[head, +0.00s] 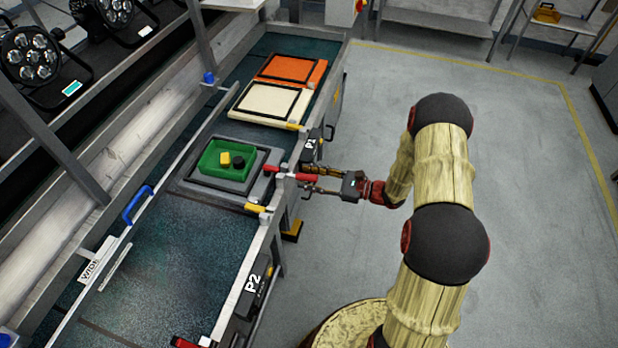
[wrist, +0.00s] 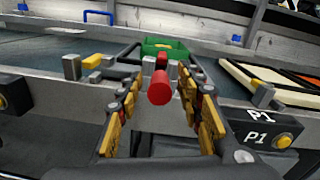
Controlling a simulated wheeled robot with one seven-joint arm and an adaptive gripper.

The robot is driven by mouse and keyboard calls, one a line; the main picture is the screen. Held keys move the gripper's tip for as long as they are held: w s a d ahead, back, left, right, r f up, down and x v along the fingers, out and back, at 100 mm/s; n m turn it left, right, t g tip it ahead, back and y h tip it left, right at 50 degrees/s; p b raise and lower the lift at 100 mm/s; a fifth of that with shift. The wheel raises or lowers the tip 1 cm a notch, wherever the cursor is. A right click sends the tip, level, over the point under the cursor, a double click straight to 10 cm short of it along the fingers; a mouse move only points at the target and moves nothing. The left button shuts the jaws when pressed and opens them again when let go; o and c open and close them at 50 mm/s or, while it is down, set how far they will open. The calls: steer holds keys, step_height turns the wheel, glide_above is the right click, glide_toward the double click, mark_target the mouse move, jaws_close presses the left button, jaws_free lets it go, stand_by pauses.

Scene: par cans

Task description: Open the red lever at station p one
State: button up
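The red lever (head: 292,174) sticks out from the conveyor's near rail beside the green bin, toward my gripper. It also shows in the wrist view (wrist: 160,88), end-on and centred. My gripper (head: 306,178) is open, reaching in from the right. Its fingers (wrist: 166,92) stand to the left and right of the lever's end, with visible gaps on both sides in the wrist view. The P1 sign (wrist: 258,138) with a yellow button is on the right in that view; it also shows in the head view (head: 310,145).
A green bin (head: 215,174) holding a yellow and a black piece sits on a grey frame on the conveyor. Cream (head: 270,101) and orange (head: 292,70) trays lie farther back. A P2 sign (head: 252,284) is nearer. Open grey floor (head: 520,200) lies to the right.

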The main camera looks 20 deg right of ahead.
steer(key=shift+c, duration=1.2)
jaws_close()
